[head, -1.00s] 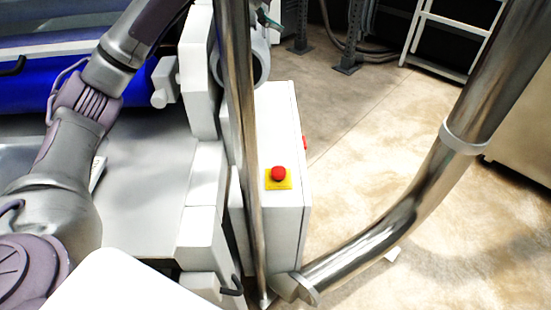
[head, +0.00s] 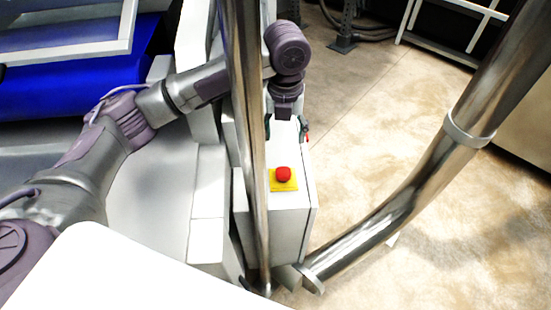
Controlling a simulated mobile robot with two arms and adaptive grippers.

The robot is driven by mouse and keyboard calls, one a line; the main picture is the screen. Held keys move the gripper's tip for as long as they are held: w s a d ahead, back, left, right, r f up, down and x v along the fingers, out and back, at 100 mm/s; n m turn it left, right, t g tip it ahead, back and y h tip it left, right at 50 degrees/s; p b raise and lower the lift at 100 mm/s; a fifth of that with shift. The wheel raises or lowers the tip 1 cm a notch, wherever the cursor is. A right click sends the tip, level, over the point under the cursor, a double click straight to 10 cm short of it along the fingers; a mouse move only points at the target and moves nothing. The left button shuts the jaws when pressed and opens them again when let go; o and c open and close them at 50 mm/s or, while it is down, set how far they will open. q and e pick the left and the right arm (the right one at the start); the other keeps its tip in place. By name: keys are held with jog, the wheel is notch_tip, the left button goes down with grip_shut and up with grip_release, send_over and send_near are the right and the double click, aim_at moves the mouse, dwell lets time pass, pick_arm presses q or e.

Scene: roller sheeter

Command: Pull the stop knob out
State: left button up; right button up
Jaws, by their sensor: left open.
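The stop knob (head: 283,174) is a red mushroom button on a yellow plate (head: 285,187). It sits on the upper front of a white control box (head: 285,222) in the middle of the head view. My left gripper (head: 286,130) is open and hangs above and behind the knob, over the top of the box. Its dark fingers are spread to either side, and the knob is apart from them. A bit of red shows beside the right finger, at the box's right side. My right gripper is not in view.
A shiny vertical pipe (head: 247,150) stands just left of the knob, in front of my left forearm. A thick bent metal pipe (head: 420,185) runs along the right. A blue roller (head: 80,80) lies at the upper left. Open floor (head: 370,120) lies right of the box.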

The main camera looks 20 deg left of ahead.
aim_at(283, 172)
pick_arm(q)
notch_tip(283, 172, down, 14)
jog(key=shift+s+d+r, duration=0.1)
jog(key=shift+r, duration=0.05)
dwell(0.3)
grip_shut()
